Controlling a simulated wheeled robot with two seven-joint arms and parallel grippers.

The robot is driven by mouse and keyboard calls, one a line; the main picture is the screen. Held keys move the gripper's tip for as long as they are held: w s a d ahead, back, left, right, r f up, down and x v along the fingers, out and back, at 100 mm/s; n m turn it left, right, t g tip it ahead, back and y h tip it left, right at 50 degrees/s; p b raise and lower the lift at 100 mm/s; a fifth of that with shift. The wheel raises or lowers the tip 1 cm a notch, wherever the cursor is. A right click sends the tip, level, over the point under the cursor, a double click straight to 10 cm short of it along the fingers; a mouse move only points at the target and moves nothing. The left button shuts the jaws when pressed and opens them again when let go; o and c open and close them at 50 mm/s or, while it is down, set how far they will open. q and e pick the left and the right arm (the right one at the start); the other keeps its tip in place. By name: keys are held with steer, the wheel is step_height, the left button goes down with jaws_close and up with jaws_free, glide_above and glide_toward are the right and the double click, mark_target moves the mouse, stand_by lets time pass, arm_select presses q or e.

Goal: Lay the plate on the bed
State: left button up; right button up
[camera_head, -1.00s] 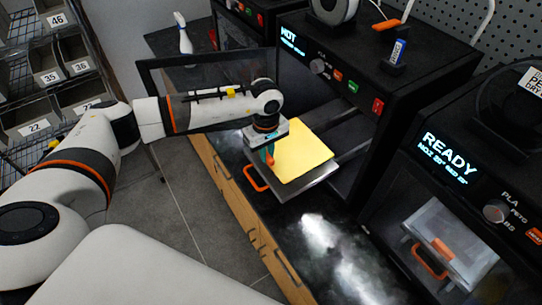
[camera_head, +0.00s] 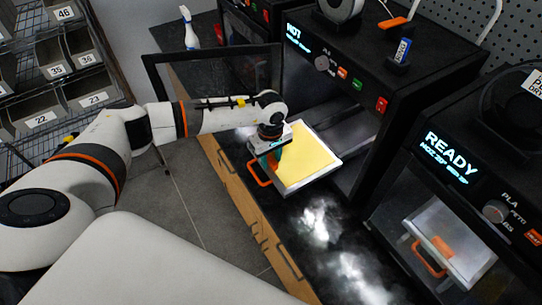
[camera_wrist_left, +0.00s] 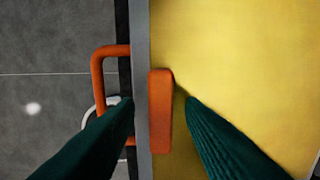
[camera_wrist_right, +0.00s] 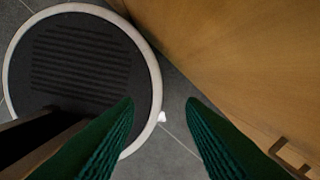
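The yellow plate (camera_head: 308,152) lies flat over the pulled-out grey bed (camera_head: 312,182) of the left printer, which reads HOT. An orange tab (camera_wrist_left: 160,110) sits on the plate's near edge in the left wrist view, and the yellow surface fills the right of that view (camera_wrist_left: 240,60). The bed's orange handle (camera_head: 257,174) sticks out below it. My left gripper (camera_head: 272,157) is over that edge. Its green fingers (camera_wrist_left: 155,104) are apart, one on each side of the tab; contact is not visible. My right gripper (camera_wrist_right: 160,103) is open and empty above the floor.
The printer's dark-framed door (camera_head: 215,80) stands open to the left of the bed. A second printer (camera_head: 450,165), reading READY, stands at the right with a plate inside. The black worktop (camera_head: 325,225) between them is clear. A wooden cabinet front (camera_wrist_right: 240,60) is beside my right gripper.

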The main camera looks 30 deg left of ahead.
arm_select(q)
steer(key=shift+r, duration=0.1)
steer(key=shift+w+r, duration=0.1)
steer(key=shift+r, duration=0.2)
step_height(320, 180, up, 11)
steer(key=b, duration=0.3)
steer(key=shift+r, duration=0.2)
